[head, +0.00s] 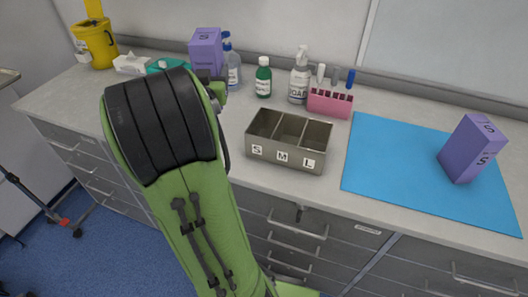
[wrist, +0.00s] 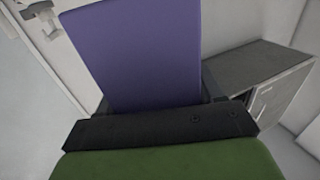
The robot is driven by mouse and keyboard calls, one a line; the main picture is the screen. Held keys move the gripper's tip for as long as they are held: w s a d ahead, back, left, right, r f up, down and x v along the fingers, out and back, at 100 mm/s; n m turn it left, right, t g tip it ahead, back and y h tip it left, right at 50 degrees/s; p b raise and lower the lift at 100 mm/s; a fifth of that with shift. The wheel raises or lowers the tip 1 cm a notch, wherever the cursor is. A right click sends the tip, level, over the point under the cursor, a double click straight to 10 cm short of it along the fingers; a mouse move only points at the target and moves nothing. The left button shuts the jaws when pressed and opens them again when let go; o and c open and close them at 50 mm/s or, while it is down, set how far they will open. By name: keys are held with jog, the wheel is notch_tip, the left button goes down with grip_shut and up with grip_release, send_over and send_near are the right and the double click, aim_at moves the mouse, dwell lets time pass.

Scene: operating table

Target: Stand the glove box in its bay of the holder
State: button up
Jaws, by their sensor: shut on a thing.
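A purple glove box (head: 206,52) is up at the back left in the head view, beyond my arm, with a small dark mark on its face that looks like an S. In the wrist view the purple box (wrist: 140,45) stands between the fingers of my gripper (wrist: 155,98), which is shut on it. My arm mostly hides the gripper in the head view. The grey holder (head: 289,142) has three empty bays labelled S, M and L from left to right. A second purple box (head: 472,148), marked S, stands on the blue mat (head: 385,160).
Behind the holder stand a green bottle (head: 263,78), a soap pump bottle (head: 299,80) and a pink rack (head: 330,102) with tubes. A spray bottle (head: 232,68) is beside the raised box. A yellow bin (head: 97,45) is at the far left. The mat's left part is clear.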

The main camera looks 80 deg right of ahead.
jog(key=s+d+m+g+b, duration=0.3)
jog(key=s+g, duration=0.4)
jog(key=s, duration=0.6)
notch_tip(320, 180, down, 9)
jog(key=m+b, duration=0.1)
jog(key=b, duration=0.3)
jog(key=shift+s+a+f+h, duration=0.15)
jog(key=shift+a+h, duration=0.15)
jog(key=shift+a, duration=0.05)
jog(key=shift+f+b, duration=0.65)
jog(key=shift+b, duration=0.55)
jog(key=o, duration=1.3)
jog(key=shift+c, duration=0.2)
jog(key=shift+r, duration=0.1)
